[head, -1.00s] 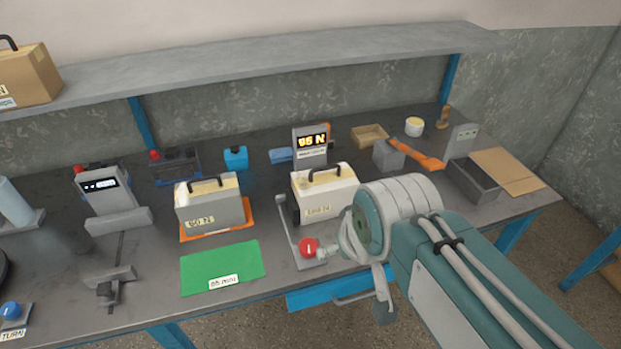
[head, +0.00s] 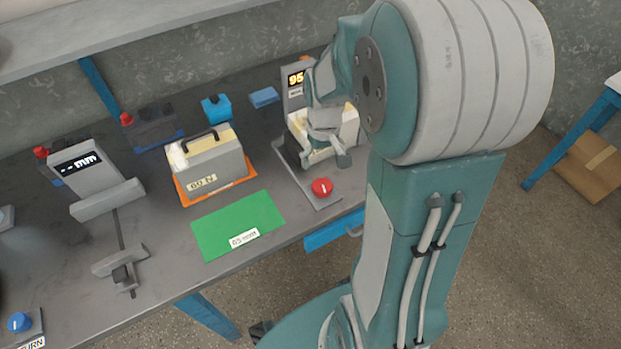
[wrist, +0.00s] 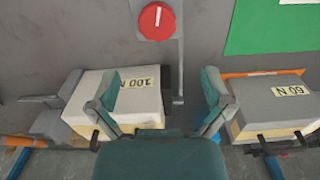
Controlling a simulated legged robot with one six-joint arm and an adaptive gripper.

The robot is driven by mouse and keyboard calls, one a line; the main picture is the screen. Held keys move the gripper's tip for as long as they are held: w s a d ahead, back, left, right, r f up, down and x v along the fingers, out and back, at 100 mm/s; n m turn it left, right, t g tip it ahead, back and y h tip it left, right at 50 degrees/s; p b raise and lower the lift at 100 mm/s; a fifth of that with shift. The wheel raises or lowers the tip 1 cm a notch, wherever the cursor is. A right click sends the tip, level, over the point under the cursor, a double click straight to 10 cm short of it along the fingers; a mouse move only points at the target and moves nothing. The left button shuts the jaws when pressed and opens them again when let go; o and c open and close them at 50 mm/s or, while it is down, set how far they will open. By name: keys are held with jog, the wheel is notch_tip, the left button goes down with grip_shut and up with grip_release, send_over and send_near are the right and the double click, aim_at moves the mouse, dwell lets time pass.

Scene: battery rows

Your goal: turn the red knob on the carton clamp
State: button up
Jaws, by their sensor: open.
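The red knob (head: 322,187) with a white mark sits on the front end of the carton clamp's grey plate (head: 318,200). It also shows at the top of the wrist view (wrist: 157,21), its white mark upright there. A pale carton (wrist: 118,95) labelled 100 N stands in the clamp behind the knob, partly hidden by my gripper in the head view. My gripper (wrist: 160,78) is open and empty, its fingers spread. In the head view my gripper (head: 328,138) is in front of the carton, apart from the knob.
A 60 N carton (head: 208,165) stands on an orange mat left of the clamp. A green mat (head: 238,222) lies in front of it. A display (head: 295,80) stands behind the clamp. A blue knob (head: 18,322) is at far left.

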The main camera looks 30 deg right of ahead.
aim_at(322, 185)
jog(key=f, duration=0.9)
jog(key=shift+s+d+f, duration=0.1)
jog(key=shift+d+f, duration=0.15)
jog(key=shift+a+f, duration=0.2)
jog(key=shift+f, duration=0.35)
jog(key=shift+d, duration=0.15)
jog(key=c, duration=1)
